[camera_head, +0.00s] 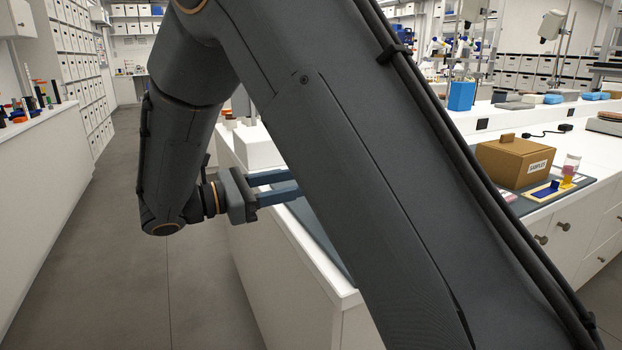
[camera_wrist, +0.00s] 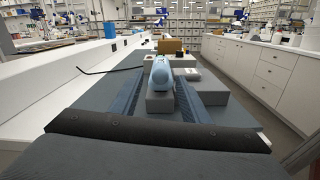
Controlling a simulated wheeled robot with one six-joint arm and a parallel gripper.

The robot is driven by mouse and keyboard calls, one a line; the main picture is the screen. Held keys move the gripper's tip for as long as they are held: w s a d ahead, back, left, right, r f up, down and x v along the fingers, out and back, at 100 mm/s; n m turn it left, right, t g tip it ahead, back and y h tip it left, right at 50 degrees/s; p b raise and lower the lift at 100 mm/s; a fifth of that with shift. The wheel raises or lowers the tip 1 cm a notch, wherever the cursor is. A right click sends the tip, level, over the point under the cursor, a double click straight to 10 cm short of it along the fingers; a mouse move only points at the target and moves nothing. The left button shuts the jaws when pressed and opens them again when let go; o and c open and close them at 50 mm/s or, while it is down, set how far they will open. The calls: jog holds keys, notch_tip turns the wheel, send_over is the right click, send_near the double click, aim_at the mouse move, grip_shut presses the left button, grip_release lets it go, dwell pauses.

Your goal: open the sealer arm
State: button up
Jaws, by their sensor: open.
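A grey device with a rounded light-blue part (camera_wrist: 160,74) on top, which looks like the sealer, stands ahead on the bench in the wrist view. I cannot tell whether its arm is raised or lowered. In the head view my own arm hides it. My gripper (camera_head: 284,186) is open and empty, pointing right over the bench edge in the head view. In the wrist view my gripper (camera_wrist: 159,98) has one finger to each side of the blue part in the picture, with the device beyond.
A brown box labelled samples (camera_head: 515,161) stands on the bench at the right, with small coloured pieces and a jar beside it. In the wrist view a black cord (camera_wrist: 98,71) lies left of the device. A white block (camera_head: 257,147) stands behind my gripper.

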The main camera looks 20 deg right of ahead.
jog(key=shift+x, duration=2.2)
jog(key=shift+c, duration=0.3)
grip_shut()
